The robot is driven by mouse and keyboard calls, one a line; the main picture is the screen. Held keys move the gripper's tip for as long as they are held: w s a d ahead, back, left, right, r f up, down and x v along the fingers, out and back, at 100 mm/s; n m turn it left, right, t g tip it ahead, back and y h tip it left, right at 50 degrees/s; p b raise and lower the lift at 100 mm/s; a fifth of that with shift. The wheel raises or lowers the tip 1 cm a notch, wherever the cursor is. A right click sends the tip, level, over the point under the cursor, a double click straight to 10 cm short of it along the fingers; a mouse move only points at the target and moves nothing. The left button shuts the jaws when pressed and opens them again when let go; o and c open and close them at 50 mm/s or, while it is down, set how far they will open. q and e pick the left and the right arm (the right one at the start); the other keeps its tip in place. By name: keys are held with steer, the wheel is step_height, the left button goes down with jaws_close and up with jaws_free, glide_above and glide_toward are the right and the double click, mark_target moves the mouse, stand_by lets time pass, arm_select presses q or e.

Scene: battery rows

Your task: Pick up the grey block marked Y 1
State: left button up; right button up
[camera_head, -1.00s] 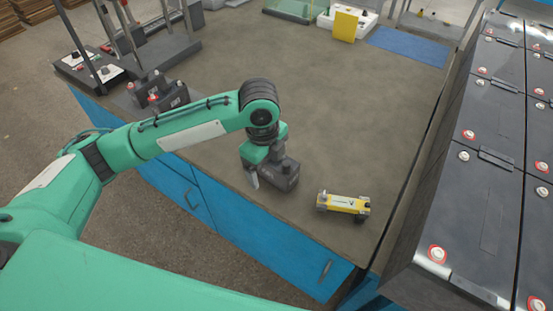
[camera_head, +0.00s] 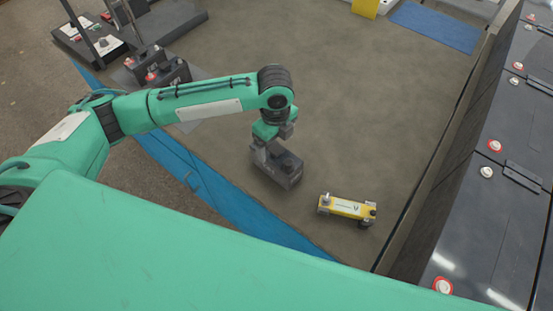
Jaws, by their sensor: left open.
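A dark grey block (camera_head: 284,172) stands on the brown table top near its front edge. Any Y 1 marking on it is too small to read. My left gripper (camera_head: 273,144) is at the upper end of this block, open, with its fingers pointing down. One finger overlaps the block's upper left in the picture; I cannot tell whether it touches. The right gripper is not in view.
A yellow block with grey ends (camera_head: 346,207) lies just right of the grey block. More dark blocks (camera_head: 172,72) stand at the upper left. A blue mat (camera_head: 436,27) lies at the back right. Dark battery panels (camera_head: 510,165) line the right side. The table middle is clear.

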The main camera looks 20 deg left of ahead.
mark_target(276, 148)
arm_select(q)
step_height(276, 148, down, 6)
steer(key=shift+w+r+p, duration=0.1)
steer(key=shift+r+p, duration=0.05)
steer(key=shift+p, duration=0.3)
steer(key=c, duration=1.8)
steer(key=shift+w+r, duration=0.1)
steer(key=shift+r, duration=0.05)
jaws_close()
